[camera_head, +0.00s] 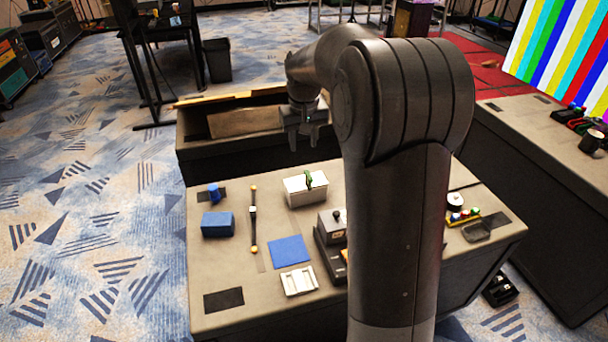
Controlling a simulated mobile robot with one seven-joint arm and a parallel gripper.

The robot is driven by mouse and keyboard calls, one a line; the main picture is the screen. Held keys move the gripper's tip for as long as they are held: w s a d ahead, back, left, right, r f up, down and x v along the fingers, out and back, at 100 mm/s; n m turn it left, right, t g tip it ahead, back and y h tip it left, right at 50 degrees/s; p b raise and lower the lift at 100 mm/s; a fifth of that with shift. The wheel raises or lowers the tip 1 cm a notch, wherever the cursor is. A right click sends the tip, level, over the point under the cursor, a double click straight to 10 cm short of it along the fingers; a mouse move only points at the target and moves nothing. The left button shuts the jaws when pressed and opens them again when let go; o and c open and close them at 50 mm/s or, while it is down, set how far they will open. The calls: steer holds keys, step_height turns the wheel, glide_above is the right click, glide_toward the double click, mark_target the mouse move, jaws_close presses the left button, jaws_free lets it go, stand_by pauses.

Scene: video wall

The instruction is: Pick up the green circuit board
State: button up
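A small green item (309,180), which looks like the green circuit board, stands up out of a pale open box (302,194) on the near table (222,268). Its lower part is hidden in the box. My gripper (304,146) points down above and beyond the box, apart from it. Its two fingers are spread with a gap between them and nothing visible in the gap.
A blue block (218,224), a blue mat (289,251), a white tray (299,281) and a dark device (330,238) share the table. A long thin tool (253,220) lies left of centre. My arm hides the table's middle right. The front left is mostly clear.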

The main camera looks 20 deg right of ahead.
steer(key=g, duration=0.2)
glide_above(309, 175)
step_height(309, 175, down, 13)
steer(key=f, duration=0.5)
steer(key=shift+a+f, duration=0.35)
steer(key=f, duration=0.5)
steer(key=shift+d, duration=0.3)
jaws_close()
